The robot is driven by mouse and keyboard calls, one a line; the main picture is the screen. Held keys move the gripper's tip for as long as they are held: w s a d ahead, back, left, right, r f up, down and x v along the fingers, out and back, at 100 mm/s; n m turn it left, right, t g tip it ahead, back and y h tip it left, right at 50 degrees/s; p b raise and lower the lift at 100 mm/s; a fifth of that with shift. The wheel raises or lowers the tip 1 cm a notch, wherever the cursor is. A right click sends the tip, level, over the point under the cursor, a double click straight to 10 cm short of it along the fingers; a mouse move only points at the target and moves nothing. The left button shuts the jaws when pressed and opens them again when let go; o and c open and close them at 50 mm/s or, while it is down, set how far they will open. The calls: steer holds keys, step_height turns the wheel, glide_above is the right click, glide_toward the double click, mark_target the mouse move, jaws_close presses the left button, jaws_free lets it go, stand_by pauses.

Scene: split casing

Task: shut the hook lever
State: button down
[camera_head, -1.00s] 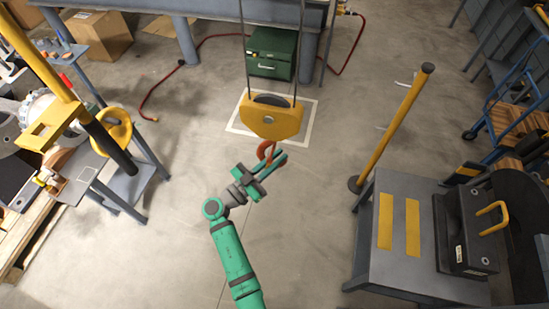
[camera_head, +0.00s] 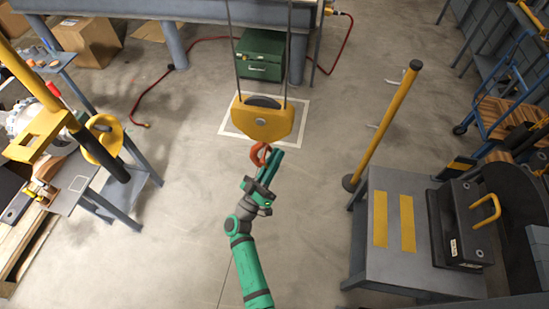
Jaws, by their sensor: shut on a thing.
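A yellow hook block (camera_head: 262,120) hangs on two cables in the middle of the head view. An orange hook (camera_head: 258,153) hangs below it. My gripper (camera_head: 272,160) is at the hook, with its green fingers reaching up beside and partly over the hook's right side. The fingers look closed together at the hook. The hook lever itself is too small, or hidden by the fingers, to make out.
A grey table (camera_head: 385,270) with yellow strips and a dark block (camera_head: 462,225) with a yellow handle stands at the right. A yellow post (camera_head: 385,125) stands behind it. A green box (camera_head: 260,55) lies beyond the hook block. Floor around the arm is clear.

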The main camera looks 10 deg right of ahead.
stand_by(0.5)
steer(key=c, duration=2.1)
jaws_free()
steer(key=v, duration=1.1)
steer(key=shift+d, duration=0.1)
